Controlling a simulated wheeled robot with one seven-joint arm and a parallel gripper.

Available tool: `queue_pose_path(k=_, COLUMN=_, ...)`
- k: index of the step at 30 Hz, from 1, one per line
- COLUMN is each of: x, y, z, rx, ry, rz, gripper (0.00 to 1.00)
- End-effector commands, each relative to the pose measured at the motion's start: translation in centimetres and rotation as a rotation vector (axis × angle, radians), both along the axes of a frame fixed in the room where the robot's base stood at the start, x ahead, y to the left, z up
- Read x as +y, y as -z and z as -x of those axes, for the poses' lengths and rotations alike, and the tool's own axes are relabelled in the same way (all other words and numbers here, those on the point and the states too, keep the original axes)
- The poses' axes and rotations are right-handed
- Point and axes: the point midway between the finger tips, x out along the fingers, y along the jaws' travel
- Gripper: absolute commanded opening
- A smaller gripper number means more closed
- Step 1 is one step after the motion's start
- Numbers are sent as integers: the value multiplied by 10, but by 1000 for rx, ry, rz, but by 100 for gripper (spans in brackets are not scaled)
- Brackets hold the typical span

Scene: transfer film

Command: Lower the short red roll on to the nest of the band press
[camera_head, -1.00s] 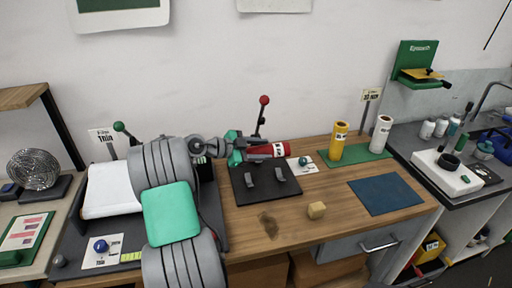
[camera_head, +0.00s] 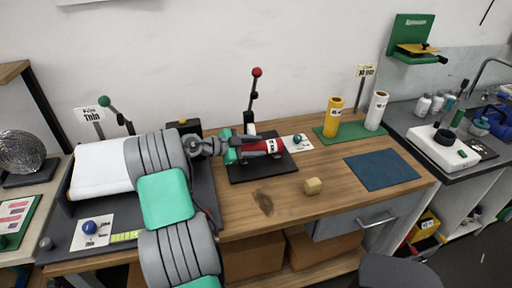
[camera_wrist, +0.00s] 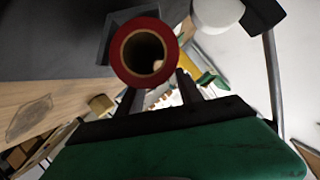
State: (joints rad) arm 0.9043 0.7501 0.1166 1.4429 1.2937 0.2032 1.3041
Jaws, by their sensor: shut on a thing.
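The short red roll (camera_head: 270,146) has a white label and lies level in my gripper (camera_head: 257,147), whose jaws are shut on it. In the wrist view the red roll (camera_wrist: 127,71) shows its hollow end toward the camera, with the dark fingers of my gripper (camera_wrist: 160,88) just below it. The band press has a black base plate (camera_head: 252,174) and an upright lever with a red knob (camera_head: 257,72). The roll is over the plate. The nest's grey blocks are hidden behind the gripper and roll, so I cannot tell whether the roll touches them.
A yellow roll (camera_head: 333,116) and a white roll (camera_head: 376,111) stand on a green mat (camera_head: 350,132) at the right. A small tan block (camera_head: 312,186) and a blue mat (camera_head: 382,170) are on the wooden bench. A small ball on a white card (camera_head: 303,147) lies beside the press.

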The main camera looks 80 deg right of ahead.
Motion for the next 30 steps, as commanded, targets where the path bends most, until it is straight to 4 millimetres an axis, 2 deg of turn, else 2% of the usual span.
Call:
queue_pose_path(k=12, x=0, y=3, z=0, rx=-1, ry=1, rz=3, gripper=0)
queue_pose_path(k=13, x=0, y=3, z=0, rx=-1, ry=1, rz=3, gripper=45)
queue_pose_path(k=22, x=0, y=4, z=0, rx=-1, ry=0, rz=2, gripper=68)
queue_pose_path(k=30, x=1, y=5, z=-2, rx=-1, ry=-1, rz=0, gripper=68)
